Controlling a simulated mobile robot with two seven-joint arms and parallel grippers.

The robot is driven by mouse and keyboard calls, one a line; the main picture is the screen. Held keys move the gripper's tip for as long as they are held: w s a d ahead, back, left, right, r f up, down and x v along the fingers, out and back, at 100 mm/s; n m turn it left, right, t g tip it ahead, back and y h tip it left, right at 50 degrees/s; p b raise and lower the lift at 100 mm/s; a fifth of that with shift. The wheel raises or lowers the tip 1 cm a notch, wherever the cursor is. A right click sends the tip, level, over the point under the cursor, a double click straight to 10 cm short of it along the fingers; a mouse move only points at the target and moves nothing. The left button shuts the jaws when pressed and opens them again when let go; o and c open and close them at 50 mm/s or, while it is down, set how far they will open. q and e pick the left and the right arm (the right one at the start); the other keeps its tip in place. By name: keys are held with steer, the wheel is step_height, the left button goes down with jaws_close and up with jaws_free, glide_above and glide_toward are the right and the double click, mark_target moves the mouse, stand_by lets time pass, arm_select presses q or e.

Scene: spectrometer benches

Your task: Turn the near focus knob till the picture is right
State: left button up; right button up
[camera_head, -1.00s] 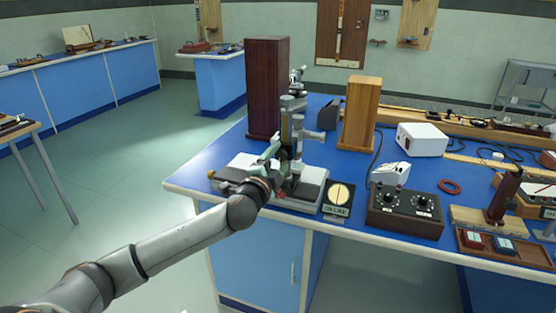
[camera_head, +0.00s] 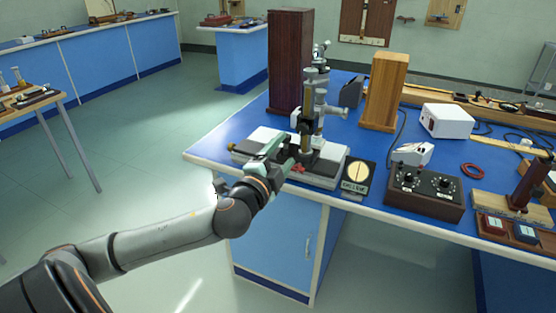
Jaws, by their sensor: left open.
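The microscope (camera_head: 308,110), a grey upright column instrument with brass and pale fittings, stands on a grey and white base (camera_head: 322,176) near the bench's left front edge. A small panel (camera_head: 355,178) with a yellow disc and dark lettering stands right of the base; details on the disc are too small to read. My left gripper (camera_head: 280,146) is open, over the front left of the base and left of the column's lower part. I cannot tell whether it touches anything. The near focus knob is not clearly made out beside the gripper. My right gripper is out of view.
A dark wooden block (camera_head: 290,60) stands tall behind the microscope, and a lighter wooden block (camera_head: 385,91) stands to its right. A dark control box (camera_head: 425,192) with two knobs sits right of the panel. Bare blue bench top (camera_head: 230,138) lies left of the microscope.

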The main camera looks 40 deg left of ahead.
arm_select(q)
steer(key=shift+v, duration=1.35)
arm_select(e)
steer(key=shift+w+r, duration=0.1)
arm_select(q)
steer(key=s+d+f+n+g+h+p, duration=0.2)
steer(key=s+d+f+g+p, duration=0.15)
steer(key=f, duration=0.55)
steer(key=s+d+f+n+g+h+p, duration=0.2)
steer(key=s+d+f+p, duration=0.15)
steer(key=f, duration=0.55)
steer(key=s+d+f+n+g+h+p, duration=0.2)
steer(key=s+d+f+n, duration=0.3)
steer(key=s+d+f, duration=0.3)
steer(key=s+d+p, duration=0.1)
steer(key=s+d, duration=0.2)
steer(key=s, duration=0.1)
steer(key=shift+s+d+n+h+p, duration=0.2)
steer(key=shift+s+n+h+p, duration=0.1)
steer(key=shift+s+h+p, duration=0.1)
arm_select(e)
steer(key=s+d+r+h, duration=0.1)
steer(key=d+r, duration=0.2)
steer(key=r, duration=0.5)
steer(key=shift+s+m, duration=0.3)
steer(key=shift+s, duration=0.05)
arm_select(q)
steer(key=shift+g, duration=0.25)
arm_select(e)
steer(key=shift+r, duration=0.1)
